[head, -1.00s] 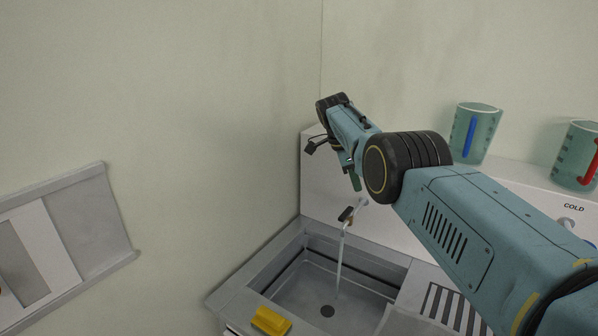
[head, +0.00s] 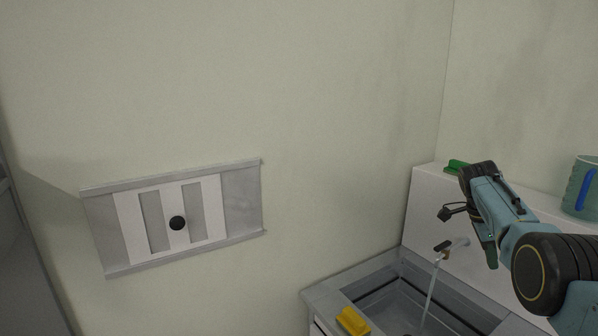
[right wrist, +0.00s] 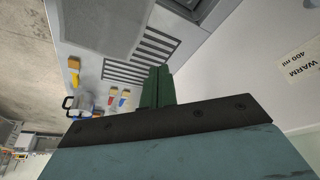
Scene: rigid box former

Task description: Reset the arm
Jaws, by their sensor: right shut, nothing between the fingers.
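My right arm comes in from the right in the head view. Its gripper (head: 490,252) hangs beside the faucet (head: 444,246), in front of the white ledge. In the right wrist view the green fingers (right wrist: 156,88) are together with nothing between them. My left gripper is in neither view.
Water runs from the faucet into the grey sink (head: 345,287). A yellow sponge-like block (head: 353,321) lies on its near rim. A green item (head: 457,167) and a teal jug with a blue handle (head: 580,188) stand on the ledge. A panel with a black knob (head: 177,223) is on the left wall.

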